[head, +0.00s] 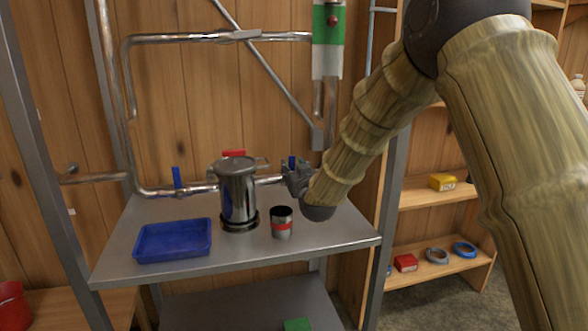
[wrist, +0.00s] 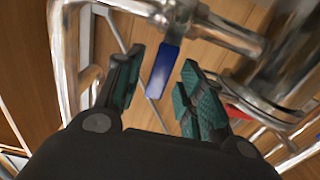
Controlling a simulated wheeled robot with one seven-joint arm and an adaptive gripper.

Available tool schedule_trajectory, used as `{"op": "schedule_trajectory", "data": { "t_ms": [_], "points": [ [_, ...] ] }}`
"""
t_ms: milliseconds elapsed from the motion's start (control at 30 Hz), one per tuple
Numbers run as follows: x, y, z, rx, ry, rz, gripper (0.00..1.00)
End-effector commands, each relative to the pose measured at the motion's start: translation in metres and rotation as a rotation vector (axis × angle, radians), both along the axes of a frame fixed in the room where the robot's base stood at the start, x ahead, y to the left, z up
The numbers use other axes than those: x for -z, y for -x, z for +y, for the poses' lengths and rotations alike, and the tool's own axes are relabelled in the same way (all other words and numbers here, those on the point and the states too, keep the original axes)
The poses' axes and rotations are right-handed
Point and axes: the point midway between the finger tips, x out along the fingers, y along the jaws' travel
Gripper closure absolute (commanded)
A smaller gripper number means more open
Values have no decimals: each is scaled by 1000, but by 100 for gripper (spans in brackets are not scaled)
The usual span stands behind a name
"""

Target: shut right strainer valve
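The right strainer valve's blue lever (head: 292,162) stands up from the steel pipe, right of the metal strainer pot (head: 238,194), and is partly hidden by my gripper. In the wrist view a blue lever (wrist: 162,70) hangs from the pipe between my fingers, with gaps to both green-padded fingers. My gripper (head: 294,178) is at this valve; it also shows in the wrist view (wrist: 163,68), open. The left valve's blue lever (head: 176,178) stands upright, crosswise to the pipe. A red lever (head: 233,153) shows behind the strainer pot's lid.
A steel cup with a red band (head: 282,226) stands just below my wrist. A blue tray (head: 173,240) lies at the left of the metal table (head: 240,262). Pipes rise at the left, and a green-and-white cylinder (head: 327,40) hangs at the back.

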Motion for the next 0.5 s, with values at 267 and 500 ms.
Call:
{"op": "schedule_trajectory", "data": {
  "t_ms": [267,500],
  "points": [
    [-2,0,0,0,-2,-4,59],
    [-3,20,-5,0,-3,-2,59]
  ]
}}
